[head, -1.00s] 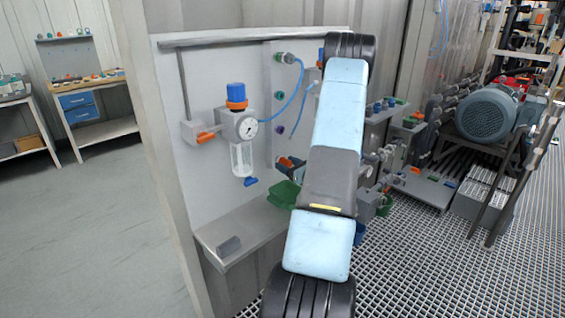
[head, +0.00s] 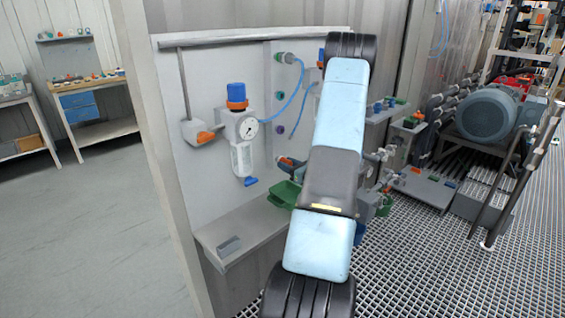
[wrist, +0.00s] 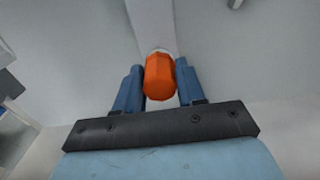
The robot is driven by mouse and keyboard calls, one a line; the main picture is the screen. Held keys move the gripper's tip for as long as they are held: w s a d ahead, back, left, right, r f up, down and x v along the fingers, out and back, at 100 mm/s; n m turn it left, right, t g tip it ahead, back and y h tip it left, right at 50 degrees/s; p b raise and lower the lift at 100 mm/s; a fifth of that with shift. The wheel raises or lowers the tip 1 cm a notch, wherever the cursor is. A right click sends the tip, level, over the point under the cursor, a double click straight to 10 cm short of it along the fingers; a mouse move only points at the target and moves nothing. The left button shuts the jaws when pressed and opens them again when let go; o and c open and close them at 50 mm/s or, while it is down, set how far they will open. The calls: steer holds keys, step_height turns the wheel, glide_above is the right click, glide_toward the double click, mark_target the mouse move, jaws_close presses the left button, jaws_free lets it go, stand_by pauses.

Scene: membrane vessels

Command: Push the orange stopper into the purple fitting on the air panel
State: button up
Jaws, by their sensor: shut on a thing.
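The orange stopper (wrist: 159,80) is between the two blue fingers of my gripper (wrist: 159,66) in the wrist view. The gripper is shut on it, and a pale end shows at its far side against a light grey surface. In the head view, the purple fitting (head: 279,130) is on the air panel (head: 262,150), below a green fitting (head: 278,96). An orange end (head: 285,161), seemingly the stopper in my gripper, shows left of my arm, below the purple fitting and apart from it. My arm hides much of the gripper. The purple fitting is not visible in the wrist view.
A regulator with gauge (head: 239,127) and blue knob is on the panel's left. A blue hose (head: 291,98) hangs near the fittings. A green bin (head: 284,194) and a shelf (head: 238,230) with a grey block are below. Valves and pipes stand right of my arm.

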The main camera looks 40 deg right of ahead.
jaws_close()
steer(key=shift+s, duration=0.1)
steer(key=shift+s+d, duration=0.15)
steer(key=shift+s, duration=1.25)
steer(key=shift+s+d, duration=0.1)
steer(key=shift+s, duration=1.3)
steer(key=shift+s, duration=0.1)
